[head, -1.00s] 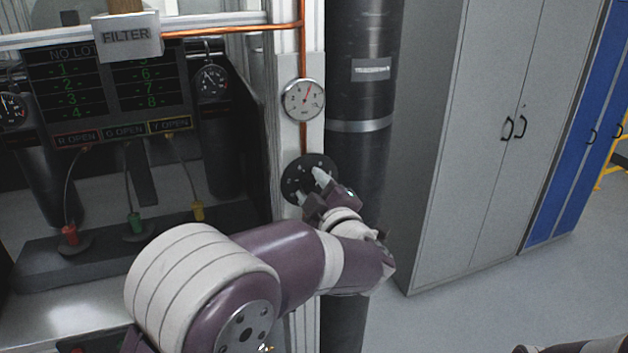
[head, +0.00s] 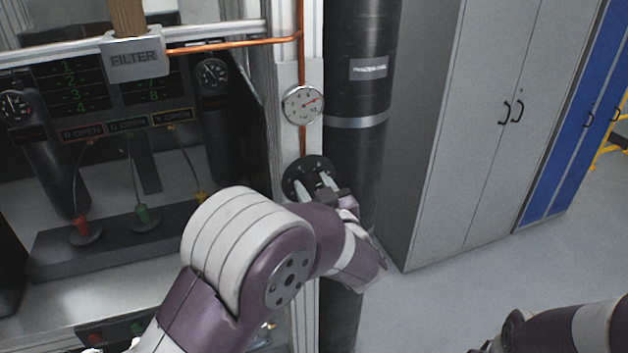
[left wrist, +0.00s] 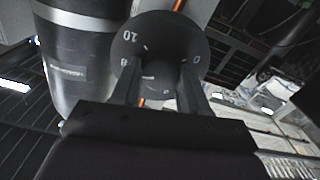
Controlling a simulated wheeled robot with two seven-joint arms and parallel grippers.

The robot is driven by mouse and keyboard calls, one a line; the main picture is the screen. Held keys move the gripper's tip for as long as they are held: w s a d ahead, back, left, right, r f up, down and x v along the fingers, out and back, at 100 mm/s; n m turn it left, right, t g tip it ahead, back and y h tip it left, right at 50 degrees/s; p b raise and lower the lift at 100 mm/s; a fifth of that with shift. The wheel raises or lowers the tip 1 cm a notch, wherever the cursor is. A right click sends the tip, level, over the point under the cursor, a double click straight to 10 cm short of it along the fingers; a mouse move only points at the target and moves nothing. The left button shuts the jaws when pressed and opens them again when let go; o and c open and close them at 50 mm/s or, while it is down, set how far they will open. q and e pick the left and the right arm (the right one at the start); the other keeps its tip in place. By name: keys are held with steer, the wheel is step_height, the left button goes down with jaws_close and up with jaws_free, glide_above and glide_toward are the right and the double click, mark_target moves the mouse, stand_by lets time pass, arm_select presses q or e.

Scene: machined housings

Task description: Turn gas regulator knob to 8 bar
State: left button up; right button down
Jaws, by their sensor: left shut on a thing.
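The black regulator dial (head: 308,170) with white marks sits on the post below the round gauge (head: 303,105). In the left wrist view the dial (left wrist: 165,28) shows 10, 8 and 0. The left gripper's fingers (left wrist: 158,78) stand either side of the knob (left wrist: 152,82), which is partly hidden. The figures at the gauge needle are too small to read.
A thick dark cylinder (head: 360,90) stands just right of the dial. A copper pipe (head: 235,43) runs to the post. A panel marked FILTER (head: 135,58) is at upper left. Grey cabinets (head: 460,130) stand to the right, with clear floor (head: 440,290) before them.

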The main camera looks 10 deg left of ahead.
arm_select(q)
steer(key=shift+f+m, duration=0.2)
steer(key=shift+m, duration=0.2)
steer(key=o, duration=1.1)
steer(key=shift+c, duration=0.2)
steer(key=shift+r, duration=0.1)
steer(key=shift+s+d, duration=0.25)
steer(key=shift+s, duration=0.05)
steer(key=b+v, duration=0.4)
steer(key=v, duration=0.8)
